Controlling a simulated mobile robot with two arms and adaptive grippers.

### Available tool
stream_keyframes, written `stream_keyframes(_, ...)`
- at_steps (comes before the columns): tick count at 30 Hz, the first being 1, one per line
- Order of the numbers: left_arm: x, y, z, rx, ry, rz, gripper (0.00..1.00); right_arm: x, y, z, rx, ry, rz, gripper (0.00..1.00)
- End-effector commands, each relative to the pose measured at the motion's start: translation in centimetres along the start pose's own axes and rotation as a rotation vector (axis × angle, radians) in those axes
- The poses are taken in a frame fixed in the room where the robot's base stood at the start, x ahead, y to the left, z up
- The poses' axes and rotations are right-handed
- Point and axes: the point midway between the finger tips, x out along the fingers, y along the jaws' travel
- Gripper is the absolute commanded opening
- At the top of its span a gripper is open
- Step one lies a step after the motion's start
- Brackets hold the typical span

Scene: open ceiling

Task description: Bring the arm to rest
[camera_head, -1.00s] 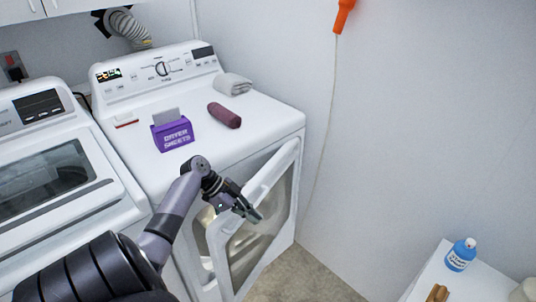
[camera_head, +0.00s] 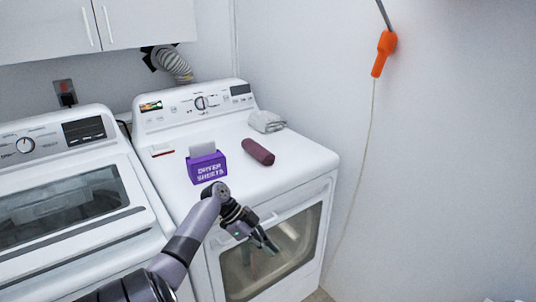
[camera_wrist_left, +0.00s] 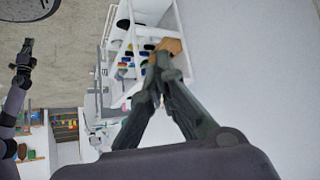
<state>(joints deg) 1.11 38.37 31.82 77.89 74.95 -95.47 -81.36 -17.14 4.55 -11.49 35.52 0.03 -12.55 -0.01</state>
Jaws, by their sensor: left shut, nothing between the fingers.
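My left arm comes in from the bottom left in the head view. Its gripper (camera_head: 268,245) hangs in front of the dryer door (camera_head: 275,250), with its fingers pointing down and to the right. In the left wrist view the two fingers (camera_wrist_left: 160,62) meet at their tips, and nothing is seen between them. The dryer door appears closed. My right gripper is not in the head view; a dark arm with a gripper (camera_wrist_left: 22,62) shows at the left edge of the left wrist view, too small to read its jaws.
The dryer top (camera_head: 290,160) carries a purple dryer sheets box (camera_head: 206,168), a rolled maroon cloth (camera_head: 258,151) and a folded grey towel (camera_head: 266,121). A washer (camera_head: 60,200) stands at left. An orange handle (camera_head: 383,53) hangs on the right wall. A white shelf (camera_wrist_left: 150,45) shows in the wrist view.

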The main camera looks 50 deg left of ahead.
Motion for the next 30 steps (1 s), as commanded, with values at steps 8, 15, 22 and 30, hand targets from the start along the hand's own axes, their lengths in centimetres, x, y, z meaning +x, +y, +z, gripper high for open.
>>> stream_keyframes(8, -4.0, -0.1, -3.7, 0.004, -0.003, -0.002, 0.0, 0.0, 0.1, 0.1, 0.0, -0.002, 0.001, 0.0)
stream_keyframes(15, -6.1, 0.0, -5.7, 0.002, -0.002, -0.001, 0.0, 0.0, 0.1, 0.1, 0.0, -0.002, 0.001, 0.0)
stream_keyframes(22, -6.4, 0.0, -5.9, 0.0, -0.001, 0.0, 0.0, 0.0, 0.1, 0.1, 0.0, -0.002, 0.001, 0.0)
stream_keyframes(30, -2.7, -0.4, -2.6, -0.148, -0.039, -0.022, 0.0, 0.0, 0.0, 0.1, 0.0, -0.002, 0.001, 0.0)
